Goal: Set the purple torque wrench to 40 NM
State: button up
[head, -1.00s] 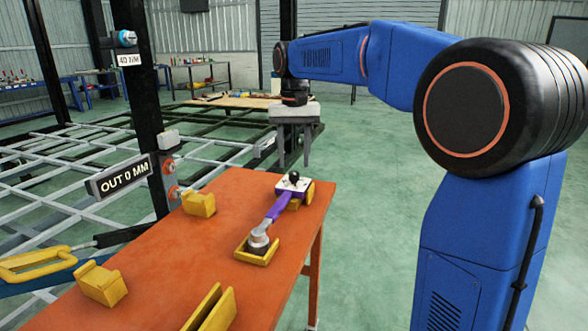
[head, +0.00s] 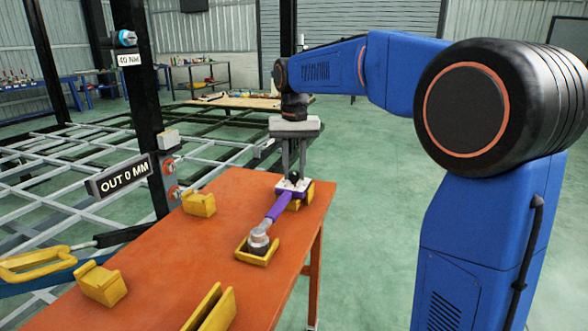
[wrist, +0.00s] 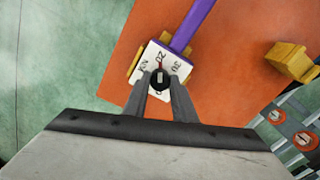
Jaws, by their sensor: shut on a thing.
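The purple torque wrench (head: 276,209) lies along the orange table, its round metal head in a yellow holder (head: 255,258) and its other end on another yellow support. A white dial plate (wrist: 146,62) on that end carries a black knob (wrist: 159,80). The figures 20 and 30 and the letters NM are readable; other marks are hidden by my fingers. A pale mark on the knob points roughly toward the 20. My gripper (head: 294,176) is above the plate, pointing down, shut on the knob; its fingers also show in the wrist view (wrist: 160,86).
A 40 NM label (head: 130,60) and an OUT 0 MM sign (head: 124,177) are on the black post at left. Yellow holders (head: 199,203) stand on the orange table (head: 170,260). The grey trailer frame (head: 60,150) lies behind. Floor at right is open.

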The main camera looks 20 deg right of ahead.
jog(key=shift+m, duration=0.3)
jog(key=m, duration=1.2)
jog(key=shift+m, duration=0.4)
jog(key=m, duration=1)
jog(key=shift+m, duration=0.3)
jog(key=o, duration=1)
jog(key=shift+o, duration=0.2)
